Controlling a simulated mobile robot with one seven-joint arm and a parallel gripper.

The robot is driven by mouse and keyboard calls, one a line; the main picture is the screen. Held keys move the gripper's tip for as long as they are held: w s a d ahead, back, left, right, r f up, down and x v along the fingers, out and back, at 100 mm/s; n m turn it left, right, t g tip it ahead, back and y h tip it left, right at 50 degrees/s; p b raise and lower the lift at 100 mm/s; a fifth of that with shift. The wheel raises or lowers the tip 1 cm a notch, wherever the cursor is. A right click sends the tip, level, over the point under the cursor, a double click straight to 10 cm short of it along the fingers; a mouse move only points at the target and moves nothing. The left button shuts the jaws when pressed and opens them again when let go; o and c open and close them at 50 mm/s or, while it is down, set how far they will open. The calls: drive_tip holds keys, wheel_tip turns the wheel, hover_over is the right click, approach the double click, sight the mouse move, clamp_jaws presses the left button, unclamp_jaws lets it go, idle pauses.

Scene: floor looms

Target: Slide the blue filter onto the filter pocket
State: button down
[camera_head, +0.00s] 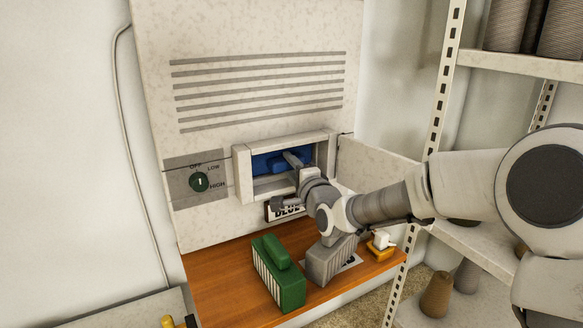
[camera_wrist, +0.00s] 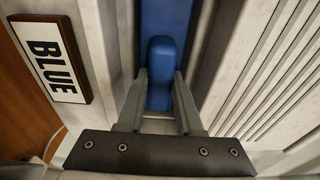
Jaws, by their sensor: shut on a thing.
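The blue filter (camera_head: 268,164) shows inside the opening of the filter pocket (camera_head: 242,176), a pale framed slot in the white cabinet. In the wrist view the filter's blue handle (camera_wrist: 160,72) lies between my two fingers. My gripper (camera_head: 294,160) is shut on this handle, in front of the pocket. In the wrist view my gripper (camera_wrist: 158,95) points straight into the pocket, with the pale frame walls on both sides of the blue filter body (camera_wrist: 165,15). How deep the filter sits is hard to tell. A "BLUE" label (camera_wrist: 52,60) is mounted below the pocket.
A green filter (camera_head: 278,272) and a grey filter (camera_head: 328,262) stand on the wooden shelf (camera_head: 222,284) below. A small orange and white object (camera_head: 381,244) is at its right. An open door panel (camera_head: 375,165) is right of the pocket. A dial (camera_head: 199,182) is at left.

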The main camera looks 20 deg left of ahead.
drive_tip(key=c, duration=0.5)
unclamp_jaws()
drive_tip(key=shift+d, duration=0.1)
drive_tip(key=p+v, duration=0.4)
drive_tip(key=v, duration=1.3)
drive_tip(key=shift+s, duration=0.15)
idle(0.3)
